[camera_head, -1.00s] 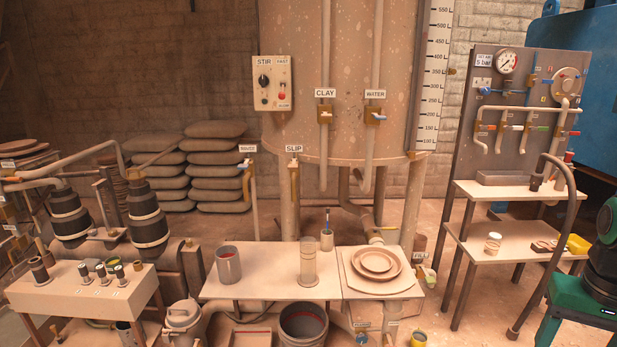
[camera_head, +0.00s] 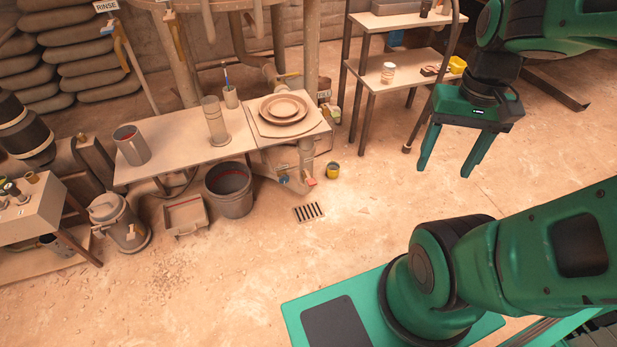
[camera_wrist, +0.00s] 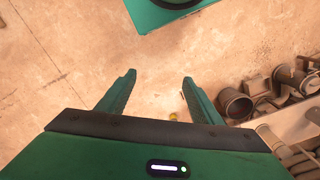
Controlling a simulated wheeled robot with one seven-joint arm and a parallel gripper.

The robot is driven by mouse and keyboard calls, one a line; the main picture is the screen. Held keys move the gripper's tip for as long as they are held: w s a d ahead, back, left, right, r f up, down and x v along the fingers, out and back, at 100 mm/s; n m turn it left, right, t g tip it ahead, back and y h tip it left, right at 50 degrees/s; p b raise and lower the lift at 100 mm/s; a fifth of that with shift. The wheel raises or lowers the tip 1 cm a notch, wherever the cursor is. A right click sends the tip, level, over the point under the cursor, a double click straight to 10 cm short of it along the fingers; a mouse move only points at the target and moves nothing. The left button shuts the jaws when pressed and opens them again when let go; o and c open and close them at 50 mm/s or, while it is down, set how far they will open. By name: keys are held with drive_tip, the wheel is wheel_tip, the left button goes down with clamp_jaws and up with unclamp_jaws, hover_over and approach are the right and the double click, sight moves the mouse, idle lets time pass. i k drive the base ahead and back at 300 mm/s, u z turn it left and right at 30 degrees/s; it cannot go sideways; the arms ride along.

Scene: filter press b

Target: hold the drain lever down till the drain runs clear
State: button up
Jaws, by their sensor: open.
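A small red handle (camera_head: 311,182) sits low on the pipe under the right end of the bench, beside a small blue piece (camera_head: 283,179). It looks like the drain lever, but it is too small to read its tag or tilt. A slotted floor drain grate (camera_head: 308,212) lies just in front of it; no flow can be made out. My gripper (camera_head: 446,172) is open and empty, hanging fingers down to the right of the lever and well apart from it. In the wrist view my gripper (camera_wrist: 159,78) has bare floor between its fingers.
A grey bucket (camera_head: 229,190) and a pan (camera_head: 186,215) stand left of the pipe. A small yellow pot (camera_head: 333,170) stands right of it. The bench (camera_head: 180,150) is above. A shelf stand (camera_head: 375,75) is behind. The floor in front is clear.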

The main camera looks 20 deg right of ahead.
sight(311, 183)
drive_tip(key=z, duration=0.05)
drive_tip(key=k, duration=0.65)
drive_tip(key=u, duration=0.5)
drive_tip(key=i, duration=1.6)
